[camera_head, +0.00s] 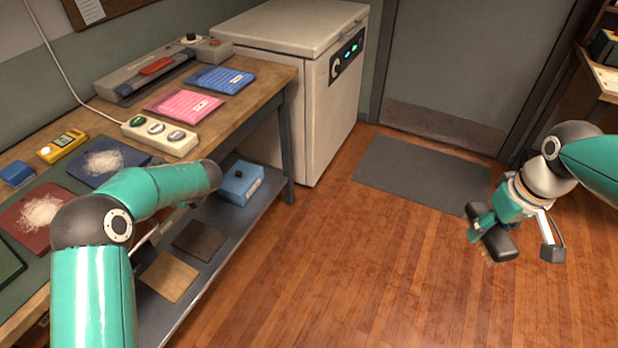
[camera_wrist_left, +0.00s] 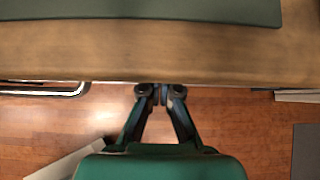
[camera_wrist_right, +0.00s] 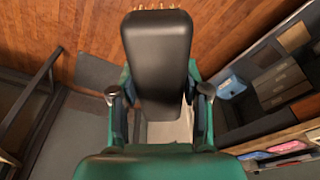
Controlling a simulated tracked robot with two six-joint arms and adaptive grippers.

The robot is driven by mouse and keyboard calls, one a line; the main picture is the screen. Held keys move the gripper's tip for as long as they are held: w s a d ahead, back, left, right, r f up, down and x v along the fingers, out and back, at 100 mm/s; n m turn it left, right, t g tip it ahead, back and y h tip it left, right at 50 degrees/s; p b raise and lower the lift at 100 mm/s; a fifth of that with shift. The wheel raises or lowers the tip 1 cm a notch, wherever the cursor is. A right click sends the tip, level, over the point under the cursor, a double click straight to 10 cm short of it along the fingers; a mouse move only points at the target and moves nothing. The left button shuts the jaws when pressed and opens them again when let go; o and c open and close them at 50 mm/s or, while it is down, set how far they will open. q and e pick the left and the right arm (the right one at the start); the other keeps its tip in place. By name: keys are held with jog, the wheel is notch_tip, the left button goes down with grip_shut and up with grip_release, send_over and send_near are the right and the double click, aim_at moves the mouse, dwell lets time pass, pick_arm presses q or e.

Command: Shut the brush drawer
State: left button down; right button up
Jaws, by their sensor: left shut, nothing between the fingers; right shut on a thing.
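No brush drawer can be made out for certain in any view. My right gripper (camera_head: 516,236) is shut on a black brush-like block (camera_head: 499,244), held over open floor at the right. In the right wrist view the block (camera_wrist_right: 158,60) shows a smooth dark back and light bristles at its far end. My left gripper (camera_wrist_left: 160,95) is shut and empty, its fingertips at the front edge of the worktop in the left wrist view. In the head view its fingers are hidden behind my left arm. A metal-rimmed piece (camera_wrist_left: 45,90) shows left of them; I cannot tell what it is.
The wooden workbench (camera_head: 262,84) carries blue (camera_head: 220,79) and pink (camera_head: 183,103) packets and a power strip (camera_head: 160,136). Its lower shelf (camera_head: 228,215) holds a blue box (camera_head: 240,183). A white chest cabinet (camera_head: 312,100) stands behind. The floor (camera_head: 350,260) is clear; a grey mat (camera_head: 420,172) lies by the door.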

pick_arm(q)
jog(key=shift+w+a+r, duration=0.15)
jog(key=shift+a+r, duration=0.1)
jog(key=shift+a, duration=0.15)
jog(key=shift+d, duration=0.1)
